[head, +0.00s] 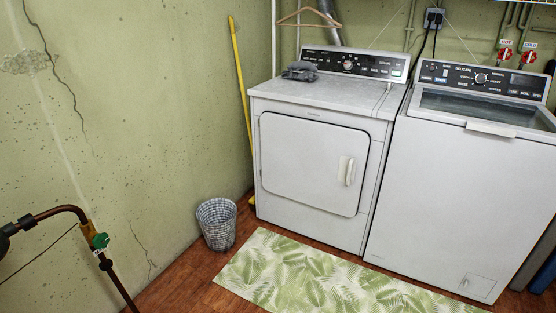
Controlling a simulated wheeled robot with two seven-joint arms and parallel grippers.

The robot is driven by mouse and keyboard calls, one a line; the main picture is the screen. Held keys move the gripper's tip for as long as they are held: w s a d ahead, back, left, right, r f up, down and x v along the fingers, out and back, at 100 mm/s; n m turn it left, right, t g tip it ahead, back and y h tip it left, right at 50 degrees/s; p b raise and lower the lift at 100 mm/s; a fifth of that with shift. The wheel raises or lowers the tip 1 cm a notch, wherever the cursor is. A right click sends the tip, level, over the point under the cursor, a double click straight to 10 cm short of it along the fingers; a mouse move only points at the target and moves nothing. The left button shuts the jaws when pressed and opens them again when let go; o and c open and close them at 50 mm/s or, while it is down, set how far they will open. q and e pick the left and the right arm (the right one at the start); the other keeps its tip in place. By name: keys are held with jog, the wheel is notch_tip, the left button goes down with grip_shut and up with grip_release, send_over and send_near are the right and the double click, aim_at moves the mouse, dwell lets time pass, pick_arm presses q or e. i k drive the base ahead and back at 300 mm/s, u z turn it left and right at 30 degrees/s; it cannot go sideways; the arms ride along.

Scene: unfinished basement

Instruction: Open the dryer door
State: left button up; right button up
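The white dryer (290,215) stands in the middle against the back wall, with a dark control panel on top. Its square front door (305,165) is shut, flush with the front. The door's white handle (348,171) is on the door's right side. Neither of my grippers shows in the head view.
A washer (460,200) stands right of the dryer. A leaf-patterned mat (320,278) lies on the wooden floor before both. A woven basket (217,223) and yellow broom (240,80) are left of the dryer. A copper pipe with a green valve (97,241) is at lower left. Grey cloth (300,72) lies on the dryer.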

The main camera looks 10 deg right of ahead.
aim_at(322, 166)
jog(key=u, duration=0.3)
jog(key=i, duration=1.85)
jog(key=z, duration=0.75)
jog(key=i, duration=0.85)
jog(key=z, duration=0.4)
